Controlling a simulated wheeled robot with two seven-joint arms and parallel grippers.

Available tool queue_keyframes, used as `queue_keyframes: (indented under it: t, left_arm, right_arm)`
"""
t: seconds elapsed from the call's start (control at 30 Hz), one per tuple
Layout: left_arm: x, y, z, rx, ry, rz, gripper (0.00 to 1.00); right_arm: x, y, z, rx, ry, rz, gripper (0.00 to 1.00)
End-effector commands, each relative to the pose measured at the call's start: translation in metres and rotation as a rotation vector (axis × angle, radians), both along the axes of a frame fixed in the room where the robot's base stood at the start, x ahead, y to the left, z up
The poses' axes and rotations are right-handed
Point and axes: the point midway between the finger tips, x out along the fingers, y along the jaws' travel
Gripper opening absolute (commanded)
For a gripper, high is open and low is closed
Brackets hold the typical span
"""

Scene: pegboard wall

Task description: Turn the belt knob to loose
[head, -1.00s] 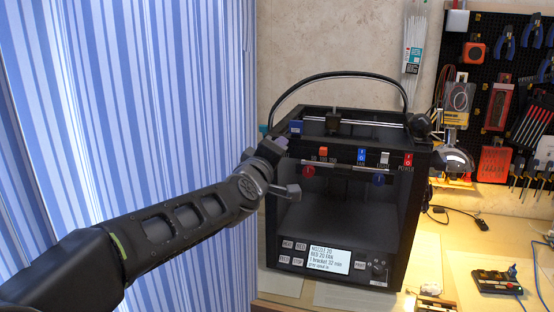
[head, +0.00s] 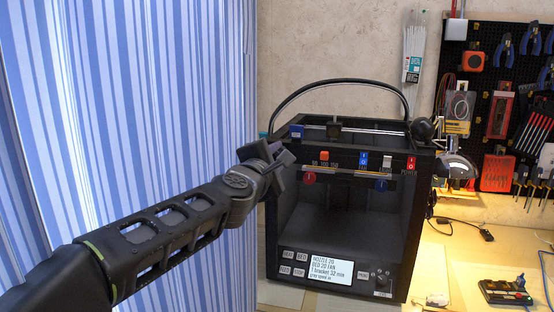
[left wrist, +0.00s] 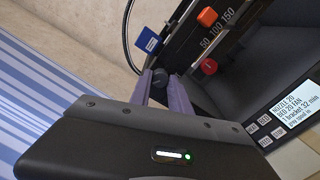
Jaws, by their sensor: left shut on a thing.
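The black 3D printer (head: 340,127) stands on the bench against the wall. In the left wrist view a dark round knob (left wrist: 160,77), which I take for the belt knob, sits at the printer's left front edge. My left gripper (head: 279,160) is at this edge in the head view, hiding the knob there. In the left wrist view the fingers (left wrist: 160,87) are on either side of the knob, shut on it. Any marking for loose is not readable. My right gripper is in neither view.
The printer front carries an orange slider (head: 324,155), a blue fan switch (head: 363,158), a white light switch (head: 386,161) and a red power switch (head: 411,163). A striped curtain (head: 150,110) hangs close on the left.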

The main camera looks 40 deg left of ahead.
Motion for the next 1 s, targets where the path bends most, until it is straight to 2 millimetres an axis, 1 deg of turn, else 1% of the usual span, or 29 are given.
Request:
queue_keyframes:
  t: [0.1, 0.3, 0.67, 0.7, 0.97, 1.0]
  left_arm:
    - [0.0000, 0.0004, -0.0010, -0.048, -0.016, 0.001, 0.00]
    - [-0.0001, 0.0004, -0.0008, -0.086, -0.030, 0.001, 0.00]
    - [0.0001, 0.0004, -0.0007, -0.091, -0.030, 0.000, 0.00]
    - [0.0000, 0.0005, -0.0007, -0.091, -0.030, 0.000, 0.24]
    - [0.0000, 0.0002, -0.0005, -0.090, -0.031, 0.001, 0.45]
    - [0.0000, 0.0002, -0.0005, -0.090, -0.031, 0.001, 0.45]
  right_arm:
    - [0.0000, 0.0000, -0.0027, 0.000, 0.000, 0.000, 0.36]
    - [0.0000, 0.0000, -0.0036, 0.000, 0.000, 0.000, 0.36]
    - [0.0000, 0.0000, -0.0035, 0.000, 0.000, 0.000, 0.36]
    - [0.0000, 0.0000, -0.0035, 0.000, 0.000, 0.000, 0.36]
    - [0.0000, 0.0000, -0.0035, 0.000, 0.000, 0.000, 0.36]
    - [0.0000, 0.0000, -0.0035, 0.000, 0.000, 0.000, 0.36]
